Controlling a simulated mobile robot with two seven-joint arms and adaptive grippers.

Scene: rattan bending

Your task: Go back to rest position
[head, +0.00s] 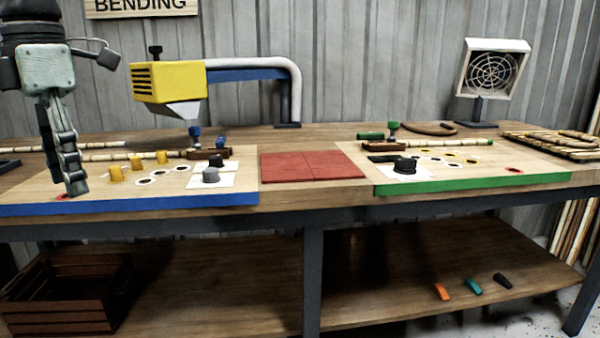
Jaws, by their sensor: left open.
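My left gripper (72,188) hangs pointing down at the left, its fingertips at the left end of the blue-edged board (225,197). I see it side-on, and no object shows in it; it is open. A red mark on the board is partly hidden behind its tips. Whether the tips touch the board is hard to tell. My right gripper is out of view.
Yellow pegs (134,162), grey and black knobs and a bamboo pole lie on this board. A yellow heater (170,83) overhangs it. A red mat (312,165) separates it from the green-edged board (470,184). A fan (492,70) stands behind. A wooden crate (65,293) sits below.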

